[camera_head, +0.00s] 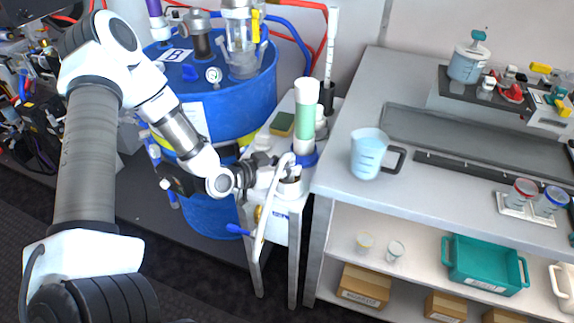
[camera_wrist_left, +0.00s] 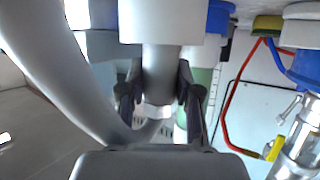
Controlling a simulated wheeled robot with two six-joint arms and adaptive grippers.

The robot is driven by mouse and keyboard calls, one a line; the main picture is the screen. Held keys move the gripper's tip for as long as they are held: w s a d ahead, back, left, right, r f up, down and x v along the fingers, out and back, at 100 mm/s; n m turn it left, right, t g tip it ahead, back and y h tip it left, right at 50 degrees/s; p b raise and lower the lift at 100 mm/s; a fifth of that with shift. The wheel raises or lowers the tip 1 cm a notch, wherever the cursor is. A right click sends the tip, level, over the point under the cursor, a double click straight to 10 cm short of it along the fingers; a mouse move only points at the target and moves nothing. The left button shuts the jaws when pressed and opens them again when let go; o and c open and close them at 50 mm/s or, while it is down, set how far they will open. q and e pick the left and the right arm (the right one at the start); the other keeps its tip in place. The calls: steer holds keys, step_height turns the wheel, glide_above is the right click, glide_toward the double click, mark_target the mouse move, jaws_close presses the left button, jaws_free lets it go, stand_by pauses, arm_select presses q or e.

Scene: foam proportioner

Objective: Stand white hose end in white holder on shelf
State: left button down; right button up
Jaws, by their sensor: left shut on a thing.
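The white hose (camera_head: 268,208) loops up over my left gripper and hangs down in front of the small shelf. My left gripper (camera_head: 280,176) is shut on the hose end. In the left wrist view, which looks upside down, the fingers (camera_wrist_left: 160,98) close on both sides of the pale hose end (camera_wrist_left: 160,70). The hose (camera_wrist_left: 55,70) curves away at the left. The white holder (camera_head: 291,188) is a short cup at the shelf's front, directly below the hose end; it also shows in the wrist view (camera_wrist_left: 160,20). I cannot tell whether the end is inside it. My right gripper is not in view.
A green and white column (camera_head: 305,120) with a blue base stands just behind the holder. A blue drum (camera_head: 225,105) is at the left. The grey bench (camera_head: 335,150) at the right carries a clear jug (camera_head: 368,153). A yellow-and-green sponge (camera_head: 282,124) lies on the shelf.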

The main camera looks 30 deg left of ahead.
arm_select(q)
steer(key=shift+f+b, duration=0.55)
steer(key=c, duration=1.1)
jaws_free()
steer(key=p+v, duration=0.2)
steer(key=p, duration=0.1)
steer(key=shift+s+a+r, duration=0.1)
steer(key=shift+s+r, duration=0.1)
steer(key=shift+r, duration=0.2)
steer(key=p+v, duration=0.8)
steer(key=p, duration=0.1)
steer(key=shift+s, duration=0.3)
steer(key=shift+f, duration=0.15)
